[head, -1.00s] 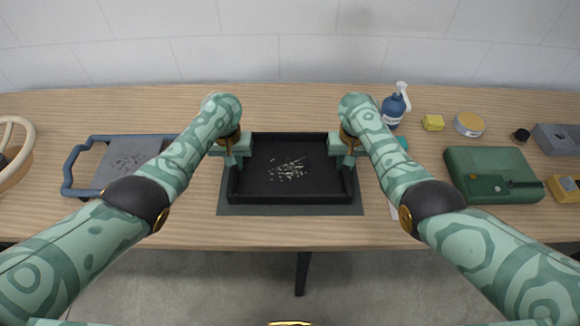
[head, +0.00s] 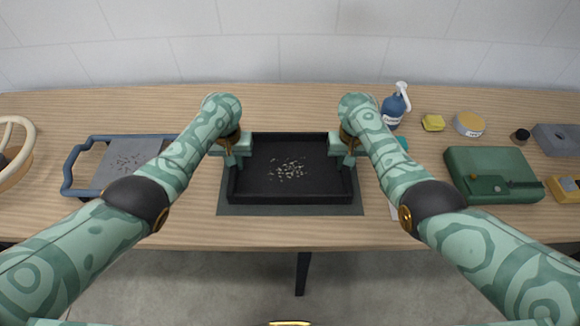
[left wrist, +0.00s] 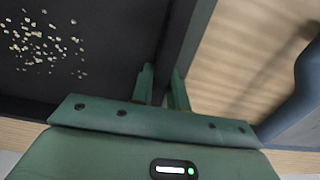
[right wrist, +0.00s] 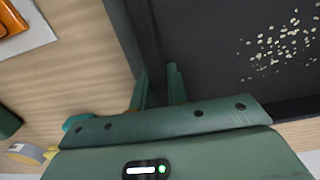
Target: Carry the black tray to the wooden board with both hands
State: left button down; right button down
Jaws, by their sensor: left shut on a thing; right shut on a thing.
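The black tray (head: 290,184) is a shallow rectangular box with pale bits (head: 288,170) on its floor. It is level, over a dark green mat (head: 290,210); I cannot tell if it touches the mat. My left gripper (head: 232,160) is shut on the tray's left wall, which shows between the fingers in the left wrist view (left wrist: 162,85). My right gripper (head: 349,160) is shut on the right wall, also seen in the right wrist view (right wrist: 160,85). I cannot make out a separate wooden board; the table top (head: 300,108) is wood-grained.
A grey tray with blue handles (head: 85,175) and a round beige-handled object (head: 20,165) are on the left. On the right are a blue pump bottle (head: 394,106), a yellow block (head: 433,123), a round tin (head: 469,123) and a green case (head: 485,170). The wall stands behind.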

pick_arm(q)
jog(key=shift+r, duration=0.15)
pick_arm(e)
jog(key=shift+r, duration=0.2)
